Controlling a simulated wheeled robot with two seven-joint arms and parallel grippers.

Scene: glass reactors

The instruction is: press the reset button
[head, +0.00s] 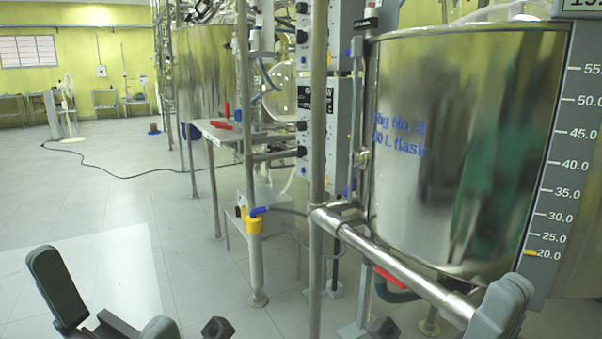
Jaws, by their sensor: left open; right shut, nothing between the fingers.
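No button in the head view can be made out for certain as the reset button. A light grey control box (314,115) with black knobs and small coloured parts stands at centre, partly behind a metal post. A second grey box (343,30) is above it. My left gripper (106,290) is at the lower left, open and empty, its fingers wide apart over the floor. My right gripper (512,298) is at the lower right, shut and empty, in front of the steel vessel's lower edge. Both grippers are apart from the boxes.
A large steel vessel (455,150) with blue lettering fills the right, beside a grey temperature scale (572,150). A metal rail (400,268) and upright post (317,130) stand in front. A yellow socket with blue plug (253,226) is left of the post. The left floor is largely clear.

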